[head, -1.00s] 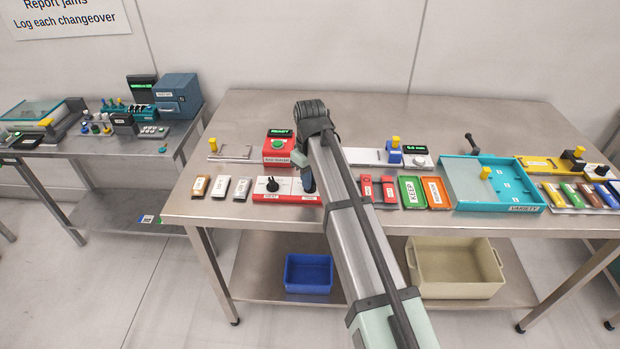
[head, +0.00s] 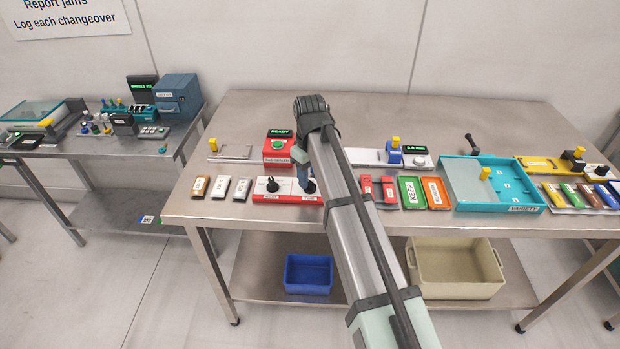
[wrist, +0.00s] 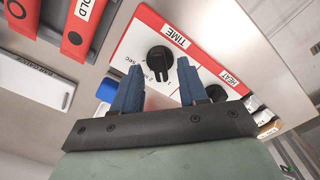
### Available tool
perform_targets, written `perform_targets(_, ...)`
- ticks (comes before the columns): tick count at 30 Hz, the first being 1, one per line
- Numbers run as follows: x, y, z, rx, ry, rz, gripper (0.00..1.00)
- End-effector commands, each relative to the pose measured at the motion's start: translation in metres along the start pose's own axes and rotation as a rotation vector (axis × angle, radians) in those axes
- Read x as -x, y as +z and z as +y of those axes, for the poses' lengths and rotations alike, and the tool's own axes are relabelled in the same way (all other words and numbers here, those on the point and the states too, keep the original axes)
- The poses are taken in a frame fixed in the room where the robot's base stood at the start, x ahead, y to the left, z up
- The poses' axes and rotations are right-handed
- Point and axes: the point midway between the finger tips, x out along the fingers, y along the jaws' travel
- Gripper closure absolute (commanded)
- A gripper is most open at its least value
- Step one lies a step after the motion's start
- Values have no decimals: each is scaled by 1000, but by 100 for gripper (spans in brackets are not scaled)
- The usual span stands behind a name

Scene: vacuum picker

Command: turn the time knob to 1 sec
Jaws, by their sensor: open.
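The black TIME knob (wrist: 159,58) sits on a red and white panel (wrist: 128,50) in the wrist view. Its raised bar points toward the bottom of that picture. Printed numbers and "SEC" lie beside it, partly hidden by a finger. My gripper (wrist: 159,66) is open, its two blue fingers on either side of the knob in the picture; I cannot tell whether they touch it. The black HEAT knob (wrist: 217,92) is to the right, partly behind a finger. In the head view the TIME knob (head: 311,187) shows just beside my gripper (head: 304,186).
A red box with a green button (head: 278,146) stands behind the panel. Red pieces (head: 367,188) and the green KEEP tray (head: 411,192) lie to the right. Small tan, white and grey blocks (head: 221,187) lie to the left. The table's back strip is clear.

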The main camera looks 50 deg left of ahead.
Motion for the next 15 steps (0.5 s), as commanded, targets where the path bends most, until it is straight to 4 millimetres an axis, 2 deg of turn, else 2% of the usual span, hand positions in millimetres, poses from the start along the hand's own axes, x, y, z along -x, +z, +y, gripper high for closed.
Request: perform_targets(15,95,-1,1,0,1,3,57)
